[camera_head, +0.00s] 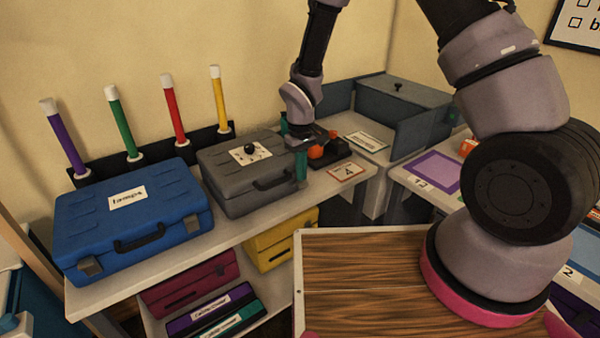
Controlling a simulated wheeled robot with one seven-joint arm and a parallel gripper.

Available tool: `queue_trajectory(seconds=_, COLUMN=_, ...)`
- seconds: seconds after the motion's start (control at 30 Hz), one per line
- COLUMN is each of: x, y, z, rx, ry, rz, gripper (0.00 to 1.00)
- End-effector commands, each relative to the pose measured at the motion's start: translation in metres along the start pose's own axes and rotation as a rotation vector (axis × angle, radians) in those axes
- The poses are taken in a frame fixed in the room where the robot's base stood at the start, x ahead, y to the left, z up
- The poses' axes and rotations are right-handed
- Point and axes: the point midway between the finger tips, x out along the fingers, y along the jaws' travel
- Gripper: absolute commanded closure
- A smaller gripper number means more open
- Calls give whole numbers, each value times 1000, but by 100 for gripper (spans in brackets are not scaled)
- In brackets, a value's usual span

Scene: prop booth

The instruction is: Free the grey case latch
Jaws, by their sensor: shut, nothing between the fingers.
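The grey case (238,180) lies closed on the white shelf, with its dark handle (273,182) on the front. A pale label with a round black knob (249,148) is on its lid. My gripper (301,178) is at the right end of the case, pointing down, its teal finger close against the front right corner. Its fingers are shut with nothing held. I cannot tell whether it touches the case. The case latch cannot be made out clearly; the gripper may cover it.
A blue case (135,215) stands left of the grey one. Coloured tubes (118,120) stand behind. An orange-and-black item (328,150) and a card marked 4 (346,171) are right of the gripper. A yellow case (275,245) and a maroon case (190,285) lie below.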

Motion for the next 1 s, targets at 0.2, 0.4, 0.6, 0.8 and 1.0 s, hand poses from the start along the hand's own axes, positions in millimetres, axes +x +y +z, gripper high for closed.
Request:
queue_trajectory(seconds=0.2, x=8, y=1, z=11, rx=-2, ry=-2, rz=0, gripper=100)
queue_trajectory(seconds=0.4, x=11, y=1, z=14, rx=-1, ry=-1, rz=0, gripper=100)
queue_trajectory(seconds=0.6, x=11, y=1, z=13, rx=-1, ry=0, rz=0, gripper=100)
queue_trajectory(seconds=0.8, x=10, y=1, z=6, rx=-1, ry=0, rz=0, gripper=100)
queue_trajectory(seconds=1.0, x=8, y=1, z=-1, rx=0, ry=-1, rz=0, gripper=100)
